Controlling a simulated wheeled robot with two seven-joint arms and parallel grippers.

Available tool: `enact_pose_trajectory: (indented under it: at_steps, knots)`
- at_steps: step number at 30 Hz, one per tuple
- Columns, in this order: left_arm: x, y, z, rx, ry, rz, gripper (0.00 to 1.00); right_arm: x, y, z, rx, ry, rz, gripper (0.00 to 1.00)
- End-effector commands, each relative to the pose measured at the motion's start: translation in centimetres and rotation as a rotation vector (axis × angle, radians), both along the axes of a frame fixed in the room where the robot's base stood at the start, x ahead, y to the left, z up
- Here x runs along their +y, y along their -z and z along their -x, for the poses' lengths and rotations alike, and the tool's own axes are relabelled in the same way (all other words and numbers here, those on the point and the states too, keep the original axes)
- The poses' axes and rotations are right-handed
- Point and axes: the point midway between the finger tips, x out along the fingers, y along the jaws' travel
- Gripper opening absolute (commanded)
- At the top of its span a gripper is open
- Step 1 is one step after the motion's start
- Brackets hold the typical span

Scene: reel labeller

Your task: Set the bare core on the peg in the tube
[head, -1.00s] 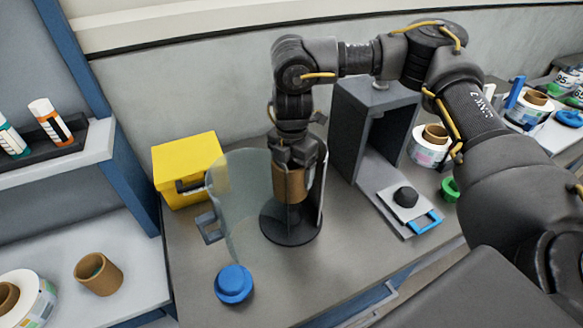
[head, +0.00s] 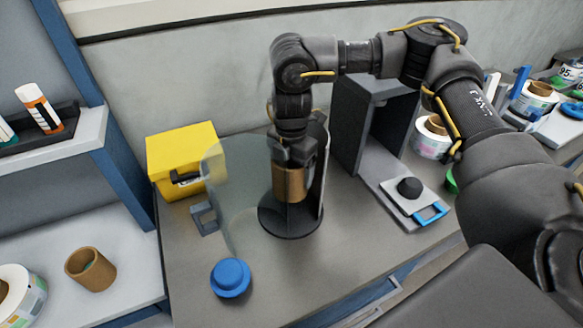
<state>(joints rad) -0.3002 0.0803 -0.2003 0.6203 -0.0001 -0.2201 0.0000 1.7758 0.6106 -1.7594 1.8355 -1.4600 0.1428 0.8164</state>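The bare core (head: 290,183), a brown cardboard ring, is upright in the tube, around or directly above its dark peg (head: 291,210); which of these I cannot tell. Its lower edge is above the round black base (head: 291,231). My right gripper (head: 292,160) points straight down, shut on the core's upper part; the fingertips are partly hidden. The tube's clear curved door (head: 228,185) with a grey handle (head: 206,218) stands swung open at the left. My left gripper is not in view.
A yellow box (head: 181,153) is behind the door. A blue button (head: 231,278) is in front. A grey stand (head: 365,125) with a black-knobbed plate (head: 410,190) is at the right. Another brown core (head: 90,269) and a labelled reel (head: 20,295) sit on the left shelf.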

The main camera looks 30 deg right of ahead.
Motion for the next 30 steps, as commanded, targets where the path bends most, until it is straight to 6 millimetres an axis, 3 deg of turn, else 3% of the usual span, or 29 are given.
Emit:
enact_pose_trajectory:
  at_steps: [30]
  knots:
    - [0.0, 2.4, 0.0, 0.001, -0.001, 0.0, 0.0, 0.0, 4.3, 0.0, 0.0, 0.0, -0.001, 0.58]
